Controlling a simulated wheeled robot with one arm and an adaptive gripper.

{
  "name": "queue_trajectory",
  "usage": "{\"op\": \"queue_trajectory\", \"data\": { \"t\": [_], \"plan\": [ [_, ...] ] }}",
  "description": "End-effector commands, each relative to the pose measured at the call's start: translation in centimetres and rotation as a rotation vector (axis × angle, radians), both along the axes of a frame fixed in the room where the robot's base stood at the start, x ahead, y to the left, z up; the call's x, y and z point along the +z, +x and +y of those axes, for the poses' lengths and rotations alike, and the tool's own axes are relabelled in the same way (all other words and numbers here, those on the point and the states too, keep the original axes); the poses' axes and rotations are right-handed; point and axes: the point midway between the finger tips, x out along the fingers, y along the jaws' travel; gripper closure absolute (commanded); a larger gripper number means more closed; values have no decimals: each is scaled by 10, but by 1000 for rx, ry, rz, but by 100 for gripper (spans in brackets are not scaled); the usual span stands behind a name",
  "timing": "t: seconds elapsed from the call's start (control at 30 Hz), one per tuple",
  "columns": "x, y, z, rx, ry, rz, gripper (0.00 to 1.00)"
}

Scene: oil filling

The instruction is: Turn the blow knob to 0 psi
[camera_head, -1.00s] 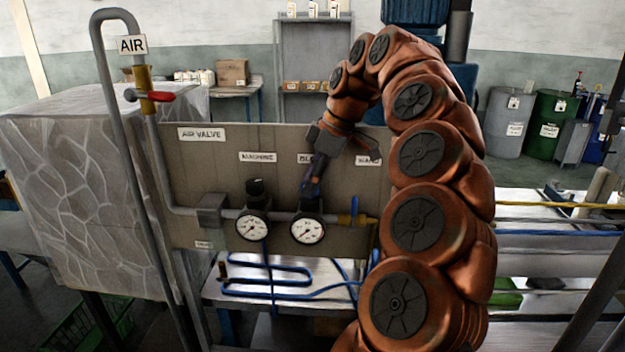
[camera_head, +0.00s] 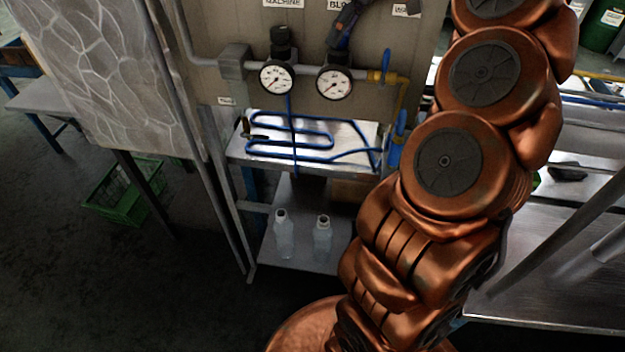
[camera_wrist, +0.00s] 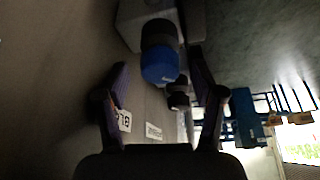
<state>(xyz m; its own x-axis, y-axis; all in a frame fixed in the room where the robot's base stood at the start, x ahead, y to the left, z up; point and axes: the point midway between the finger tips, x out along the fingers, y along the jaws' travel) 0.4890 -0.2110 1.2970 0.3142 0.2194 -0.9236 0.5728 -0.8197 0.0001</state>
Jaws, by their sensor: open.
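The blow knob (camera_wrist: 160,62) shows in the wrist view as a round knob with a blue face, between the two fingers of my gripper (camera_wrist: 159,66). The fingers are spread, with visible gaps beside the knob, so it is not clamped. In the head view my gripper (camera_head: 342,28) is at the top edge, over the right regulator, and hides its knob. The right gauge (camera_head: 334,83) sits below it; its reading is too small to tell. The label BLOW (camera_head: 338,4) is partly cut off.
The machine knob (camera_head: 281,38) and its gauge (camera_head: 277,78) are to the left. A blue-handled valve (camera_head: 388,77) is to the right. Below, a metal shelf (camera_head: 345,136) holds a blue hose (camera_head: 290,150). Two bottles (camera_head: 284,236) stand lower. My arm fills the right side.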

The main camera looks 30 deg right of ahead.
Motion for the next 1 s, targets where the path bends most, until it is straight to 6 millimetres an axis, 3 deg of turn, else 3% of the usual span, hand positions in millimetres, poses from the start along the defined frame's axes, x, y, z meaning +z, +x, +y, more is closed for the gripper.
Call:
{"op": "queue_trajectory", "data": {
  "t": [1.0],
  "plan": [
    [-2,-1,5,-792,-4,1,32]
  ]
}}
